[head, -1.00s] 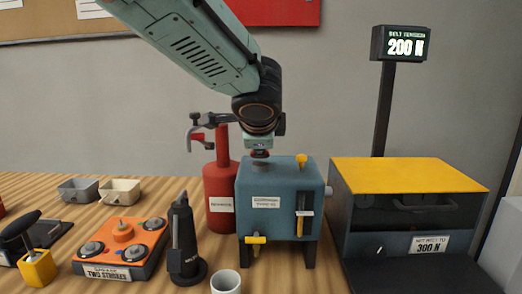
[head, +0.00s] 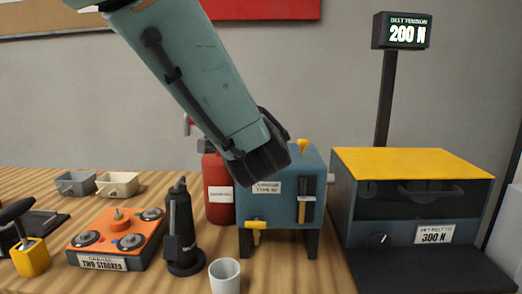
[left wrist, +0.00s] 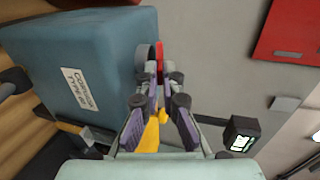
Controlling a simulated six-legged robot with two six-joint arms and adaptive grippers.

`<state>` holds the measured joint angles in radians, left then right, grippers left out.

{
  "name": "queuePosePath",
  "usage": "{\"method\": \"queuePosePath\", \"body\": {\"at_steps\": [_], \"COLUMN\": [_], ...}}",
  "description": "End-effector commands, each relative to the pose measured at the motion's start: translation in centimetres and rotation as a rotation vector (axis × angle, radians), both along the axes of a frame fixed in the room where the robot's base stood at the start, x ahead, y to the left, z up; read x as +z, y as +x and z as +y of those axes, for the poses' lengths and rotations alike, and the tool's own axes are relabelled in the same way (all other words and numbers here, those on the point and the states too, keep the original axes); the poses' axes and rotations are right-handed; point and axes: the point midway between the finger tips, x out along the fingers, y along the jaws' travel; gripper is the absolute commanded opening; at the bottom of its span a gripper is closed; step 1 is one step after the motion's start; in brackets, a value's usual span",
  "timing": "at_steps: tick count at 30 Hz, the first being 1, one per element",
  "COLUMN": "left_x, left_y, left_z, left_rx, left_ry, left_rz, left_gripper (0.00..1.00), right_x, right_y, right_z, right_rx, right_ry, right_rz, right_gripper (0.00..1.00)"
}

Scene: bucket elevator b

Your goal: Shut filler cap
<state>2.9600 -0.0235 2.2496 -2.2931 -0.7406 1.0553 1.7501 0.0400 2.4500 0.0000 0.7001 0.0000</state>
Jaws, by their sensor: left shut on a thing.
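The blue compressor box (head: 277,207) stands on the bench between the fire extinguisher and the yellow-topped cabinet. My left arm reaches down in front of its top left in the head view and hides the filler neck and my gripper. In the left wrist view the box (left wrist: 75,55) fills the left side. There my left gripper (left wrist: 156,75) is shut on the red filler cap (left wrist: 160,54). A grey round neck (left wrist: 142,65) lies directly beside the cap, toward the box; whether the cap is fully seated is unclear. My right gripper is not in view.
A red fire extinguisher (head: 218,195) stands close left of the box. A yellow-topped cabinet (head: 412,162) is at the right. A black bottle (head: 182,235) and white cup (head: 225,276) stand in front.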

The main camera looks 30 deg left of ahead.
Motion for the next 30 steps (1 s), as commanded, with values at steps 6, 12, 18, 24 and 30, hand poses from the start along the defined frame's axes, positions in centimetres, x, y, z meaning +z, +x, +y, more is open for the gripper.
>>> {"method": "queuePosePath", "body": {"at_steps": [6,12,18,24,30], "left_x": [-1.0,-1.2,-1.1,-1.1,-1.0], "left_y": [-0.2,-0.2,-0.3,-0.2,-0.2], "left_z": [-0.1,-0.1,-0.2,-0.2,-0.2], "left_rx": [0.000,-0.002,-0.003,-0.003,-0.003], "left_ry": [0.043,0.063,0.069,0.070,0.070], "left_rz": [-0.069,-0.105,-0.119,-0.121,-0.121], "left_gripper": [0.00,0.00,0.00,0.00,0.09], "right_x": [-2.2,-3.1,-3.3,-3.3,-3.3], "right_y": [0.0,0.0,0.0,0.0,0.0], "right_z": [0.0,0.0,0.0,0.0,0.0], "right_rx": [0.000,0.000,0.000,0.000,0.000], "right_ry": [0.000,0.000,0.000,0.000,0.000], "right_rz": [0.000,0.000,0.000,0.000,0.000], "right_gripper": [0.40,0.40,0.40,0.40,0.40]}}
